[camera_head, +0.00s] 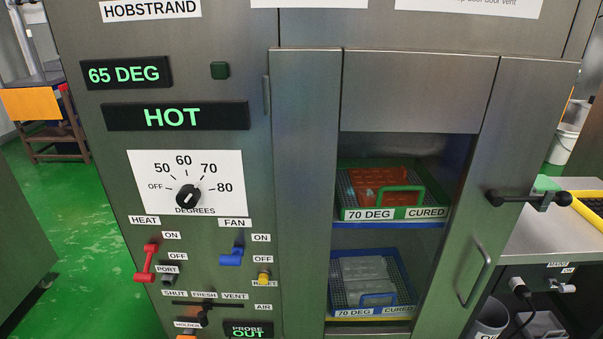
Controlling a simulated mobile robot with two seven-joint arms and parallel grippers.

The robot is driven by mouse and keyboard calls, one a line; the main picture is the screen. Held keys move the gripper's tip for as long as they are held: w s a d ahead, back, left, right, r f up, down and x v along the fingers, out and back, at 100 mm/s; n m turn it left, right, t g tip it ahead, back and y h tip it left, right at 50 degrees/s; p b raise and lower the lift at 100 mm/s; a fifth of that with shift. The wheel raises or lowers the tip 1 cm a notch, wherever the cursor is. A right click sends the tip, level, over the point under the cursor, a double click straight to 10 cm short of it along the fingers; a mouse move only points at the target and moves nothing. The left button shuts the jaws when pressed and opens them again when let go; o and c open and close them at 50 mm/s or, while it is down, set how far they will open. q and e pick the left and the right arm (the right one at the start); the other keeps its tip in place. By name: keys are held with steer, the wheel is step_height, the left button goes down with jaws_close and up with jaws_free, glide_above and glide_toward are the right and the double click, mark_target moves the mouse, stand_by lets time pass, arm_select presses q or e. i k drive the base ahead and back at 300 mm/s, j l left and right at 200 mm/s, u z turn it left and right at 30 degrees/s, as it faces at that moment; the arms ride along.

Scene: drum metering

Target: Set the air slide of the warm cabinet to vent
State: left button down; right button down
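The warm cabinet (258,190) fills the middle of the head view. Its air slide (203,316) is a small dark knob on a horizontal black slot low on the control panel. Labels SHUT, FRESH and VENT run left to right above the slot, with AIR at its right end. The knob sits about under FRESH, left of VENT. Neither of my grippers shows in this view.
Above the slide are a red heat lever (146,262), a blue fan lever (232,255), a yellow button (264,277) and a dial (188,196). The cabinet door (500,170) stands open at right, showing trays (383,213) inside. Displays read 65 DEG, HOT and PROBE OUT.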

mark_target(202, 315)
steer(key=k+l+z, duration=0.15)
steer(key=k, duration=0.85)
